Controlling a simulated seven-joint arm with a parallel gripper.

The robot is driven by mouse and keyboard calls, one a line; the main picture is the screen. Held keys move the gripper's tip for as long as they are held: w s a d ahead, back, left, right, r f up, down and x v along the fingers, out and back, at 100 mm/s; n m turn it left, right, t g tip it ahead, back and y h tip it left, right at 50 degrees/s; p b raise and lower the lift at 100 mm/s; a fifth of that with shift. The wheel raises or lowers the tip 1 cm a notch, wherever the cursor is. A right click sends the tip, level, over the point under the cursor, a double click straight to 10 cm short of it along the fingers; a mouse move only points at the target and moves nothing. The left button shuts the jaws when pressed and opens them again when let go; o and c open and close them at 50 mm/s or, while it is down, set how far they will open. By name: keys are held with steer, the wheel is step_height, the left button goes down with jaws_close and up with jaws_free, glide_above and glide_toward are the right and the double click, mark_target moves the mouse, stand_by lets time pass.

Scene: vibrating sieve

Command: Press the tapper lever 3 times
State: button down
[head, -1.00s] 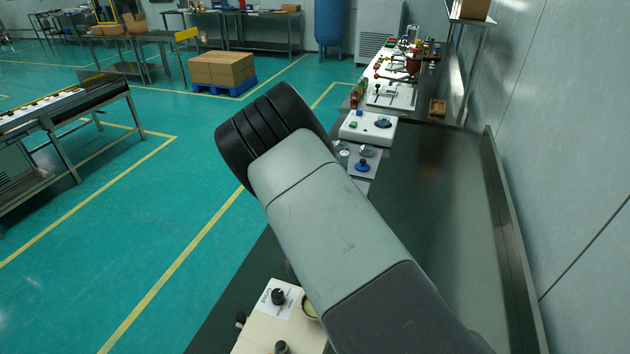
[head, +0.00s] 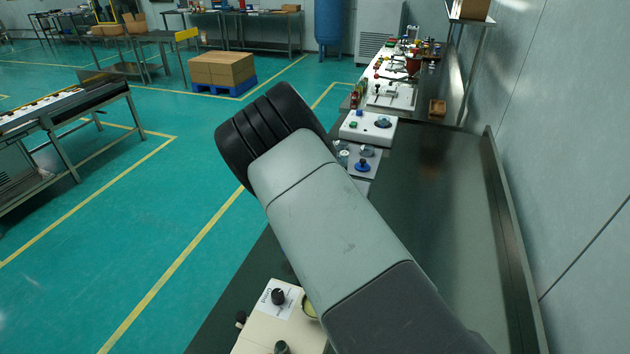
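My arm crosses the middle of the head view and covers much of the bench. My gripper is not in view. A cream-coloured machine (head: 262,337) stands at the bottom of the view, on the near end of the bench. It has a white label plate with a black knob (head: 279,296), and another dark knob (head: 282,347) at the bottom edge. A small dark knob (head: 241,318) sticks out of its left side. A round yellowish part (head: 310,305) is partly hidden by my arm. I cannot make out a tapper lever.
A dark bench (head: 440,220) runs away along the right wall, with bare room right of my arm. Beyond my arm stand a panel with a blue knob (head: 363,165), a white control box (head: 368,128) and several small devices. Green floor lies to the left.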

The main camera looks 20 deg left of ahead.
steer(key=shift+f, duration=0.1)
stand_by(0.3)
steer(key=shift+f, duration=0.35)
steer(key=shift+f, duration=1.25)
stand_by(1.5)
steer(key=shift+r, duration=1.65)
steer(key=shift+r, duration=0.1)
steer(key=shift+r, duration=2.45)
